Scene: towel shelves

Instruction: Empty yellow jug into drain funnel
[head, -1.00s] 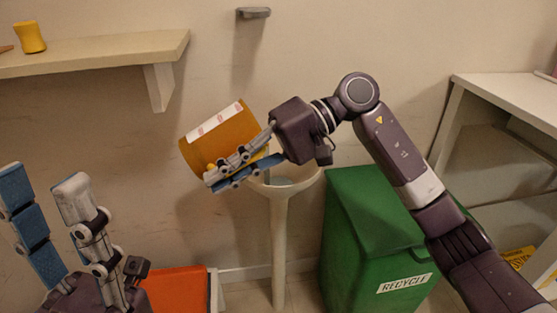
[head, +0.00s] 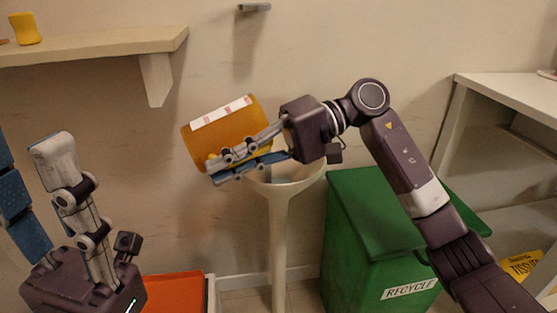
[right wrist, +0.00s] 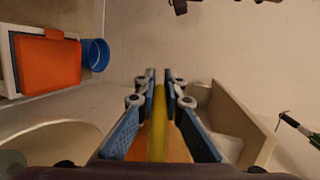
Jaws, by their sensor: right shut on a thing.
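The yellow jug (head: 225,125), orange-yellow with a white label, lies tipped nearly on its side in the head view. My right gripper (head: 214,172) is shut on it and holds it in the air, above and left of the funnel's bowl. The jug's yellow part also shows between the fingers in the right wrist view (right wrist: 158,125). The pale drain funnel (head: 283,215) stands on a stem by the wall, its bowl partly hidden behind my right gripper. No pouring liquid shows. My left gripper (head: 27,158) is open and empty at the lower left, apart from the jug.
A green recycle bin (head: 375,215) stands right of the funnel. An orange-topped box (head: 175,293) is on the floor at the lower left. A wall shelf (head: 90,52) at the upper left holds a small yellow container (head: 25,28). A white table (head: 510,95) is at right.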

